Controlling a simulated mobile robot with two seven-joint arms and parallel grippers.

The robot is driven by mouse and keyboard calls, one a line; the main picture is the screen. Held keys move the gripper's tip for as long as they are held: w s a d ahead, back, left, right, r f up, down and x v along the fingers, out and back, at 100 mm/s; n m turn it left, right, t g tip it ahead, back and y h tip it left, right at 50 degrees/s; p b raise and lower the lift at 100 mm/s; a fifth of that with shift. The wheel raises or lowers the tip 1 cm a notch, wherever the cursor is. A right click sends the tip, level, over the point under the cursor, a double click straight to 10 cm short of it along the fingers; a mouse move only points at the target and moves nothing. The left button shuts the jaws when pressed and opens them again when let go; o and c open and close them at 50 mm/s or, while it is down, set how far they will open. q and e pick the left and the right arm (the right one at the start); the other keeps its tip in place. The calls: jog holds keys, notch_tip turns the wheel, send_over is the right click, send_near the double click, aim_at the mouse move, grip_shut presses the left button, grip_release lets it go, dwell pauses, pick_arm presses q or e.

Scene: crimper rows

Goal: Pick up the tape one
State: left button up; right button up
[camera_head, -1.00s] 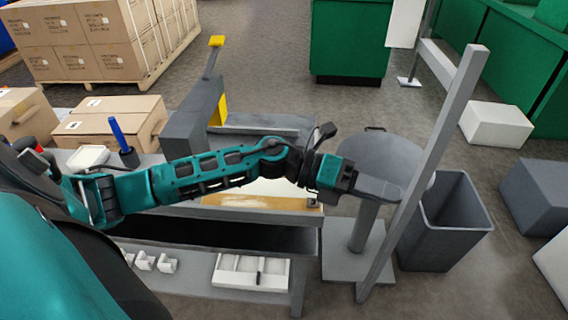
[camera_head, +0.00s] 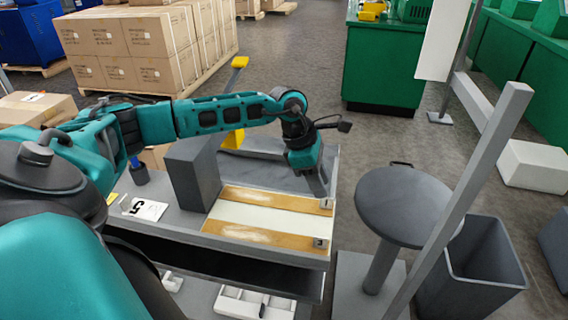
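I cannot make out a tape roll in this view. My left gripper (camera_head: 320,190) hangs over the right end of the grey workbench (camera_head: 290,270), pointing down, near a small tag marked 1 (camera_head: 326,204). Its fingers are small and seen from the side, so I cannot tell whether they are open or shut. I see nothing held in it. On the bench top lie two tan strips (camera_head: 262,234) with a white strip (camera_head: 265,216) between them. My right gripper is out of view.
A grey block (camera_head: 192,173) stands on the bench, with a numbered card (camera_head: 143,208) to its left. A white divided tray (camera_head: 232,304) sits on the lower shelf. A round grey stool (camera_head: 405,205), a slanting post (camera_head: 480,170) and a grey bin (camera_head: 485,255) stand at right.

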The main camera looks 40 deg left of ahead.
pick_arm(q)
jog(key=x, duration=0.5)
jog(key=shift+w+d+f, duration=0.1)
jog(key=shift+w+f, duration=0.05)
jog(key=shift+f, duration=0.2)
jog(key=shift+c, duration=0.2)
grip_shut()
